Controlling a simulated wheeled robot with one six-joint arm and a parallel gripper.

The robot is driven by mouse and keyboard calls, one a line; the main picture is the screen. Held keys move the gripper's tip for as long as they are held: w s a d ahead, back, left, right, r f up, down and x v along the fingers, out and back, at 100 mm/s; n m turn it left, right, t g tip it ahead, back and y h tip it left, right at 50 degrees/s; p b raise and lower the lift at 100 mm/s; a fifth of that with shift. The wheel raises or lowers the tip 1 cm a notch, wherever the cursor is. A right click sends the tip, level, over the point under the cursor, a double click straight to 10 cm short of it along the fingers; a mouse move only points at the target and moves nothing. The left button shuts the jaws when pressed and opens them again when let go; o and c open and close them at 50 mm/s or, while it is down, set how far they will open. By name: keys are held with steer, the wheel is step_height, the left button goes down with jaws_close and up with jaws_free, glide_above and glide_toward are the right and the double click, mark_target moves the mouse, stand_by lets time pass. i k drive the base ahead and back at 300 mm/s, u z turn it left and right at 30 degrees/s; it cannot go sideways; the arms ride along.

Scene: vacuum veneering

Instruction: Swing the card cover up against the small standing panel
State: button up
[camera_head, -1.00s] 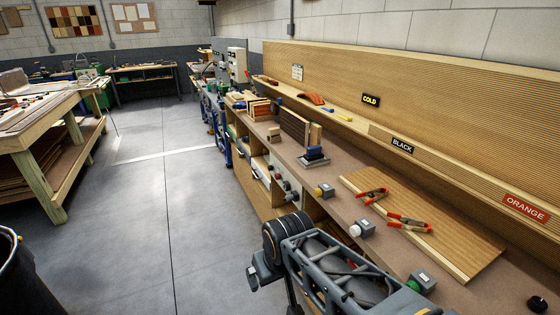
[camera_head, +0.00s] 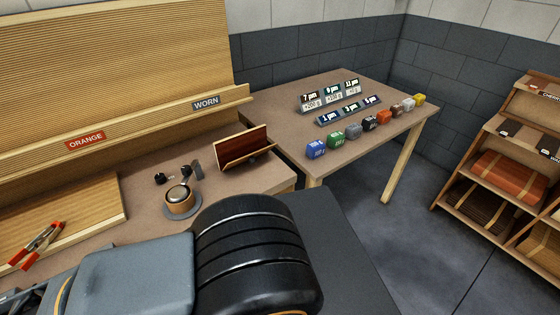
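A small reddish-brown panel (camera_head: 240,143) stands tilted on the right end of the bench in the head view. A thin tan piece (camera_head: 250,153) runs slanting along its front. I cannot tell whether this tan piece is the card cover or a ledge holding the panel. No other card cover can be made out. My gripper is not in view; only dark parts of my arm show at the bottom, well in front of the panel and apart from it.
A round wooden-sided item (camera_head: 180,198) on a grey disc stands left of the panel, with small black knobs behind. A red-handled clamp (camera_head: 38,243) lies on a wooden board (camera_head: 90,215). A side table (camera_head: 270,103) holds label signs and several coloured blocks. Shelves stand far right.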

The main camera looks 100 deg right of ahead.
mark_target(251, 158)
steer(key=z, duration=2.95)
steer(key=k, duration=0.7)
steer(key=z, duration=0.45)
steer(key=i, duration=0.45)
steer(key=u, duration=0.05)
